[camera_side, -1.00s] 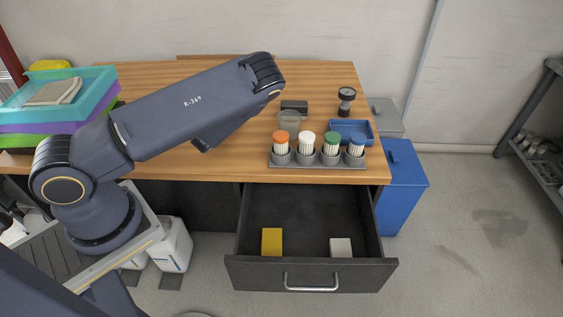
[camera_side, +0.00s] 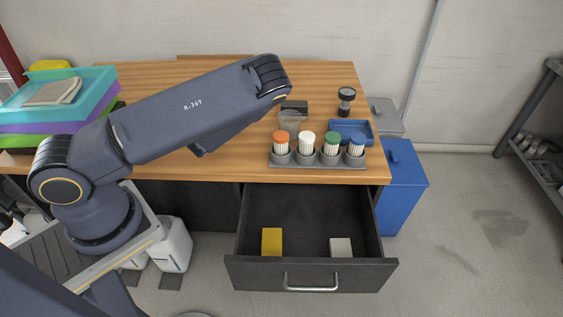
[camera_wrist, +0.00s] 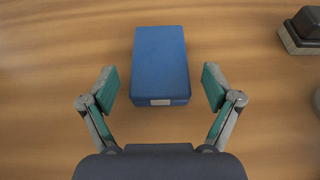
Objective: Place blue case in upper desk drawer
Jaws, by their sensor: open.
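The blue case (camera_wrist: 160,62) lies flat on the wooden desk in the wrist view, with a small pale label on its near end. My gripper (camera_wrist: 160,88) is open, its two green-padded fingers spread to the left and right of the case's near end. A gap shows on both sides, and no contact is visible. In the side view the case and my gripper are hidden behind my arm. The desk drawer (camera_side: 312,274) is pulled open below the desktop. It holds a yellow block (camera_side: 272,241) and a white block (camera_side: 341,247).
On the desk (camera_side: 230,171), a grey rack (camera_side: 318,165) holds several capped containers above the drawer. A blue tray (camera_side: 367,139), an hourglass-like item (camera_side: 346,101) and a dark block (camera_side: 295,106) stand behind. Stacked trays (camera_side: 90,95) are at left. A blue bin (camera_side: 402,190) stands right.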

